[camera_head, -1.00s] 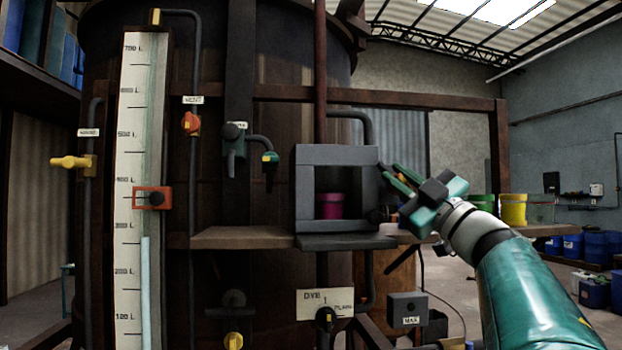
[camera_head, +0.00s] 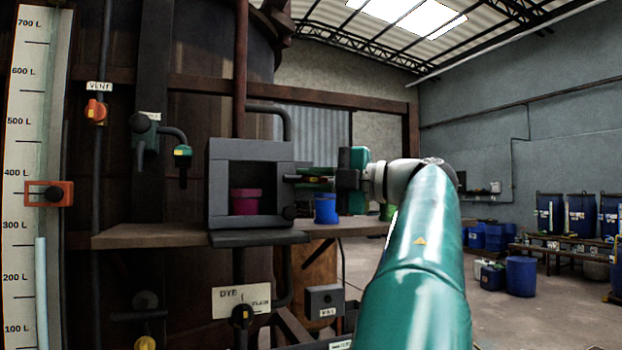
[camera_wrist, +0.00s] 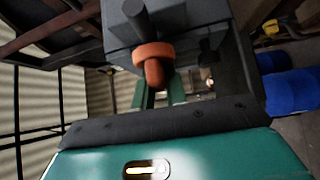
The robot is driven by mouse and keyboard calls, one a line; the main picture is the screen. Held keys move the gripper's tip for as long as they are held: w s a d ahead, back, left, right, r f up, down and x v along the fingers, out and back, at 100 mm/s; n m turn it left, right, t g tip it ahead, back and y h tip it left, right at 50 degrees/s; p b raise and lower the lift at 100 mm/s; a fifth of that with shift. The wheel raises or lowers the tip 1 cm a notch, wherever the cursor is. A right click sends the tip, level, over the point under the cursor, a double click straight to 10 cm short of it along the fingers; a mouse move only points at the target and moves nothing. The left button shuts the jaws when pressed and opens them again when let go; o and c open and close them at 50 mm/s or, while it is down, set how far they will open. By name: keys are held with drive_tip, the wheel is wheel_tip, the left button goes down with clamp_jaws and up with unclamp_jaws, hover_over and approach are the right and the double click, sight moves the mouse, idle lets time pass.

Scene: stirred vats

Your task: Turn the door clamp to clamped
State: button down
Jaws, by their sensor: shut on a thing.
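The grey box (camera_head: 217,185) with an open-looking front window stands on the shelf against the brown vat. A magenta cup (camera_head: 245,202) shows inside it. My gripper (camera_head: 303,180) is at the right side of the box, level with the window's upper half. In the wrist view, an orange-ended handle (camera_wrist: 153,66) on a dark stem sits between my green fingers (camera_wrist: 160,92); I take it as the door clamp. My gripper is shut on this handle. The fingers partly hide it in the body view, so its exact angle is hard to tell there.
The wooden shelf (camera_head: 150,237) runs under the box, with a blue cup (camera_head: 326,209) just below my gripper. A dark slab (camera_head: 258,238) juts out below the box front. Valves and a level gauge (camera_head: 28,130) are at left. Blue drums (camera_head: 521,276) stand far right.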

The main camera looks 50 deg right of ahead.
drive_tip(key=shift+w+d+f+g, duration=0.1)
drive_tip(key=shift+d+g, duration=0.15)
drive_tip(key=shift+g, duration=0.15)
drive_tip(key=c, duration=1.4)
unclamp_jaws()
drive_tip(key=shift+f, duration=0.1)
drive_tip(key=shift+c, duration=0.2)
drive_tip(key=shift+w+d, duration=0.15)
drive_tip(key=shift+d, duration=0.1)
drive_tip(key=shift+a+n, duration=0.3)
drive_tip(key=shift+s, duration=0.3)
drive_tip(key=v, duration=1.3)
drive_tip(key=shift+s, duration=0.3)
drive_tip(key=shift+d, duration=0.15)
